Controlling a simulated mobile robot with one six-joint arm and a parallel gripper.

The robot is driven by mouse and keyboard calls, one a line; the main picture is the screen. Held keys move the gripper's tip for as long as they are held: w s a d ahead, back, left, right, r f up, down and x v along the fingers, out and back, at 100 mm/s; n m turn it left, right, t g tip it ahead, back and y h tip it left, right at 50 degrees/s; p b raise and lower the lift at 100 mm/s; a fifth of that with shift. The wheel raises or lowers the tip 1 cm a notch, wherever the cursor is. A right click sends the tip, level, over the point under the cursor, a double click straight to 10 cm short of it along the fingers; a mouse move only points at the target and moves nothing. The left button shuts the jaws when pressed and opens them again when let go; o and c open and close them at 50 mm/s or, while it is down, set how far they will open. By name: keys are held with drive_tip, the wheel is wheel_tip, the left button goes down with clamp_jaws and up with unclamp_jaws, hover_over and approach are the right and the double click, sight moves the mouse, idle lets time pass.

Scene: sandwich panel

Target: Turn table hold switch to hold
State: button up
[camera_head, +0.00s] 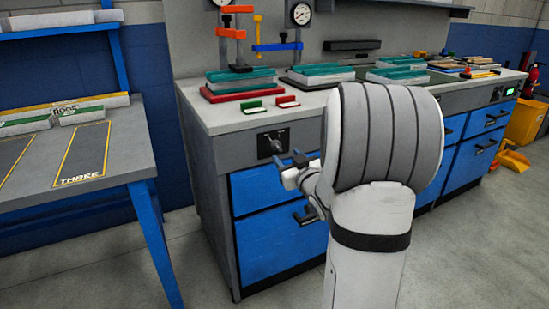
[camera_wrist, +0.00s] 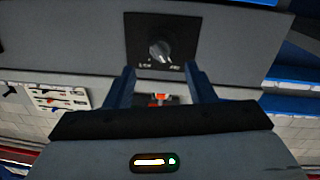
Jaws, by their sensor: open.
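The table hold switch (camera_head: 273,143) is a rotary knob on a dark square plate, set in the grey front panel above the blue drawers. In the wrist view the grey knob (camera_wrist: 160,50) stands beyond the fingertips, with small white labels near the plate's edge that I cannot read surely. The knob's pointer looks tilted. My gripper (camera_head: 290,158) is just in front of the plate, below and right of the knob. In the wrist view my gripper's (camera_wrist: 160,68) two blue fingers are apart with nothing between them, and the knob is roughly centred between them, seemingly untouched.
The workbench top (camera_head: 228,118) carries green and red blocks and clamps. A blue drawer (camera_head: 258,190) with a dark handle (camera_head: 310,214) lies below the switch. Another table (camera_head: 130,140) stands at left. The floor between is clear.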

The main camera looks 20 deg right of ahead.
sight(279, 148)
drive_tip(key=w+b, duration=0.1)
drive_tip(key=w, duration=0.5)
drive_tip(key=shift+w, duration=0.3)
